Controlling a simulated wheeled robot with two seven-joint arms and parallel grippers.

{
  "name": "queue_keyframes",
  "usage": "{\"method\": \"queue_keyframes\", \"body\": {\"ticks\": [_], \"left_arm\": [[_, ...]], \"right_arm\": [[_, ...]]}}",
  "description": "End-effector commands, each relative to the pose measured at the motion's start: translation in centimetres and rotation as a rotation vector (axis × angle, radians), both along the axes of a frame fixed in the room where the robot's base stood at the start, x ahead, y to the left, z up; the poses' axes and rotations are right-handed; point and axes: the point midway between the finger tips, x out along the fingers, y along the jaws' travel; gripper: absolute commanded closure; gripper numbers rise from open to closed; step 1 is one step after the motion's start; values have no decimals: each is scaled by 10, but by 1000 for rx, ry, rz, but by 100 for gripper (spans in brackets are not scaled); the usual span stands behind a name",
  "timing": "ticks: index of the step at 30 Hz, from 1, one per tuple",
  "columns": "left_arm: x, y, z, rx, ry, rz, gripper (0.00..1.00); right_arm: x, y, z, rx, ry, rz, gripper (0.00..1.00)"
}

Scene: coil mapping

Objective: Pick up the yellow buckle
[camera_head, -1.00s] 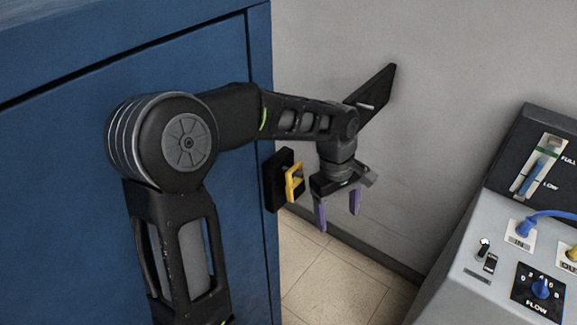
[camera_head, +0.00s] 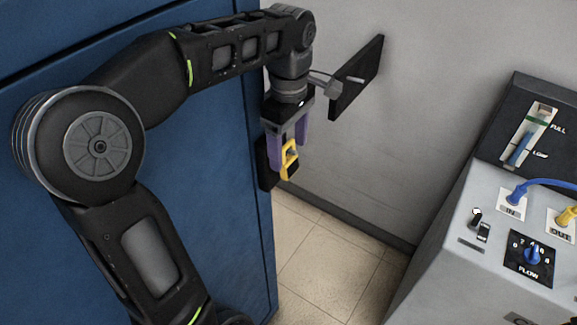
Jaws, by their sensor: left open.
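The yellow buckle (camera_head: 290,160) is a small yellow loop on a black mount (camera_head: 266,172) fixed to the right edge of the blue cabinet (camera_head: 225,160). My left gripper (camera_head: 288,160) points down over the buckle. Its two purple fingers are open, one to the left of the buckle and one near its upper right. The picture does not show clearly whether the fingers touch it. The mount is partly hidden behind the gripper. My right gripper is not in view.
A black plate with a peg (camera_head: 358,78) sticks out from the grey wall behind the gripper. A grey console (camera_head: 465,235) with a flow knob, a gauge and blue and yellow connectors stands at the right. Open tiled floor (camera_head: 325,260) lies between cabinet and console.

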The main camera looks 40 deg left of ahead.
Motion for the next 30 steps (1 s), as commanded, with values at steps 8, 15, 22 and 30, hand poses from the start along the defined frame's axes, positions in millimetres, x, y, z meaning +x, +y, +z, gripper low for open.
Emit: {"method": "queue_keyframes", "body": {"ticks": [8, 15, 22, 30], "left_arm": [[0, 0, 0, 0, 0, 0, 29], [0, 1, -25, 0, 4, 0, 29], [1, 0, -51, 0, 0, -1, 29], [1, 0, -51, 0, 0, -1, 29]], "right_arm": [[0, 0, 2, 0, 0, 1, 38], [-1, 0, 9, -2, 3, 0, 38], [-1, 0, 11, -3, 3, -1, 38], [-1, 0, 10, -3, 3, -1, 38]]}}
